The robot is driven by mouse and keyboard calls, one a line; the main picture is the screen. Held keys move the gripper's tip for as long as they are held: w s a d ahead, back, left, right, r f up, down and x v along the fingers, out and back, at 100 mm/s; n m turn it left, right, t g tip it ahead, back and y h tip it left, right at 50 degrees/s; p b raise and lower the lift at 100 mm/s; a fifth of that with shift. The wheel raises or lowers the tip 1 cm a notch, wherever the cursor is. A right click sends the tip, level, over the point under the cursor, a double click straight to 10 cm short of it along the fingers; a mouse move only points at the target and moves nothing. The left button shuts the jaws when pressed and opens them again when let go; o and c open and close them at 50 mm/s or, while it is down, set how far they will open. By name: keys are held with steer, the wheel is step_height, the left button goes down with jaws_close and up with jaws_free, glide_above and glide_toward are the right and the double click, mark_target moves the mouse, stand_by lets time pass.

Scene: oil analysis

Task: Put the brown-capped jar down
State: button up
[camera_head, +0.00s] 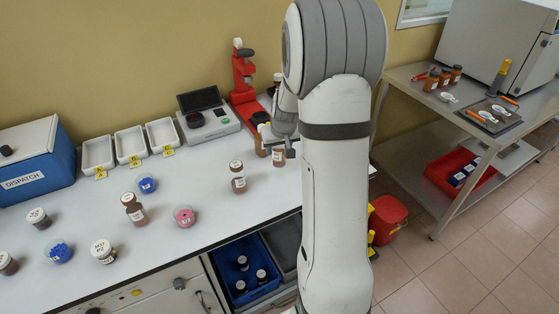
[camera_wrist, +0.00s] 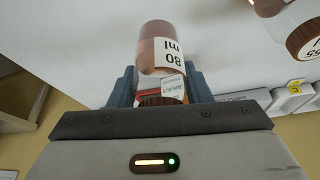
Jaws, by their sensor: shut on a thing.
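My gripper (camera_wrist: 161,84) is shut on a brown-tinted jar (camera_wrist: 160,48), with a finger on each side of it. The jar's white label reads "80 ml" upside down in the wrist view, and its cap end lies towards my gripper. In the head view the held jar (camera_head: 279,156) shows at the far part of the white bench, just left of my arm. My gripper (camera_head: 284,143) is partly hidden there by my arm. The jar looks upright, at or just above the bench top; I cannot tell whether it touches.
Another jar (camera_head: 238,180) stands to the left on the bench (camera_head: 205,215). A red press (camera_head: 243,78) and a scale (camera_head: 208,118) are behind. White trays (camera_head: 130,145), a blue dispatch box (camera_head: 35,165) and several jars and bowls are further left. Bare bench lies in front.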

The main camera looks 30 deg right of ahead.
mark_target(278, 158)
steer(key=shift+f, duration=2.25)
steer(key=shift+f, duration=0.2)
steer(key=o, duration=1)
steer(key=shift+r, duration=0.1)
steer(key=shift+r, duration=0.1)
steer(key=b+v, duration=0.1)
steer(key=v, duration=1)
steer(key=shift+s+r, duration=0.2)
steer(key=shift+r, duration=0.1)
steer(key=shift+n+g+y, duration=0.3)
steer(key=shift+n+g, duration=0.4)
steer(key=shift+n, duration=0.2)
steer(key=s+a+r, duration=0.2)
steer(key=s+a, duration=0.3)
steer(key=s, duration=0.2)
steer(key=s+a+r, duration=0.1)
steer(key=s+a, duration=0.4)
steer(key=s, duration=0.3)
steer(key=s+a+r, duration=0.2)
steer(key=s+a, duration=0.3)
steer(key=s, duration=0.2)
steer(key=shift+s+a+r, duration=0.2)
steer(key=shift+s+r, duration=0.1)
steer(key=shift+r, duration=0.05)
